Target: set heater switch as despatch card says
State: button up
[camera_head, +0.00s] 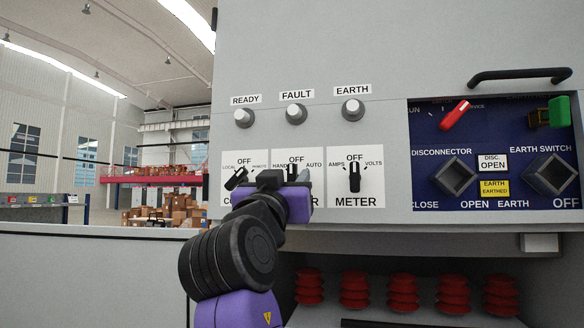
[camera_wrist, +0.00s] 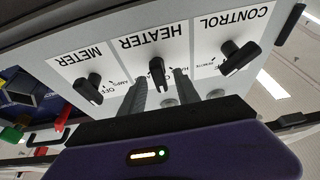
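The heater switch (camera_head: 293,168) is a black rotary knob on a white plate marked HAND, OFF and AUTO. It stands about upright, toward OFF, in the head view, where my gripper hides its lower part. In the upside-down wrist view the heater knob (camera_wrist: 157,70) shows under the word HEATER. My gripper (camera_head: 293,180) is in front of the heater plate. In the wrist view its grey fingers (camera_wrist: 160,82) are apart, one to each side of the knob; I cannot tell whether they touch it. No despatch card can be made out.
The control knob (camera_head: 237,178) is tilted, left of the heater; the meter knob (camera_head: 354,177) stands upright at OFF, to the right. White round READY, FAULT and EARTH lamps (camera_head: 296,114) sit above. A blue disconnector panel (camera_head: 480,135) and a black handle (camera_head: 520,75) are further right.

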jog(key=shift+x, duration=1.1)
grip_shut()
